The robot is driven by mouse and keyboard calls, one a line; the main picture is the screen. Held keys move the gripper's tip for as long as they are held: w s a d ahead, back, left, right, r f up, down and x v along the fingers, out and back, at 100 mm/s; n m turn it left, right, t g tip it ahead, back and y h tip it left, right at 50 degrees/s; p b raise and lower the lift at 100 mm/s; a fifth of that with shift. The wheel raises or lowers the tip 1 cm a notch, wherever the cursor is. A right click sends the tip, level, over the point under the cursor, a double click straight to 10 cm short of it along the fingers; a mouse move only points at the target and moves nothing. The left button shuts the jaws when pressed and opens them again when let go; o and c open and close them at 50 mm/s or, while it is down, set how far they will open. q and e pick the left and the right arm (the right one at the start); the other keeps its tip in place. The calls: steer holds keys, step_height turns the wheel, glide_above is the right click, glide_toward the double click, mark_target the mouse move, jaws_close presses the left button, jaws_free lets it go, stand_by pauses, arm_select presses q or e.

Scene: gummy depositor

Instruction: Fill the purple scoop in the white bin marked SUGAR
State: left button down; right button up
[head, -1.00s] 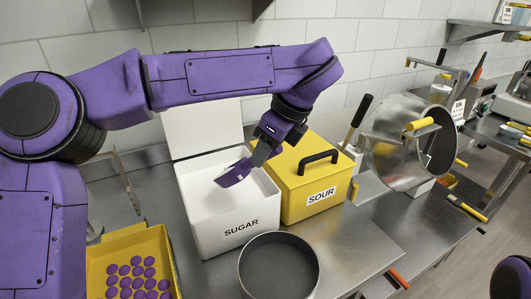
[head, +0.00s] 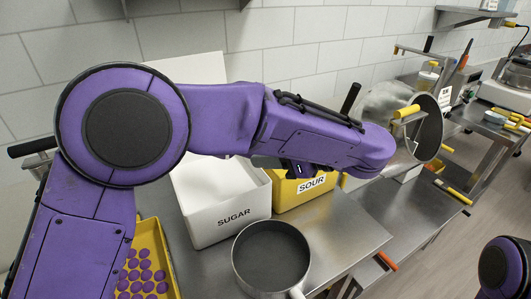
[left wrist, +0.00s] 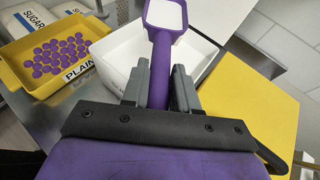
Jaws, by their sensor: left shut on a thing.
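The white bin marked SUGAR (head: 222,222) stands open on the steel table, partly behind my left arm in the head view. It also shows in the left wrist view (left wrist: 122,62). My left gripper (left wrist: 160,72) is shut on the handle of the purple scoop (left wrist: 162,50). The scoop's bowl points away from the gripper, over the far side of the bin in that view, and its inside is filled with white. In the head view the forearm hides the scoop. My right gripper is not in view.
The yellow SOUR bin (head: 290,196) stands right of the white bin. A grey pot (head: 270,258) stands in front. A yellow tray marked PLAIN (left wrist: 16,72) holds several purple candies, with sugar bags (left wrist: 30,20) behind. A metal drum (head: 430,128) is further right.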

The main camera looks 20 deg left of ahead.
arm_select(q)
steer(key=shift+r+p, duration=1.45)
steer(key=shift+r, duration=1.15)
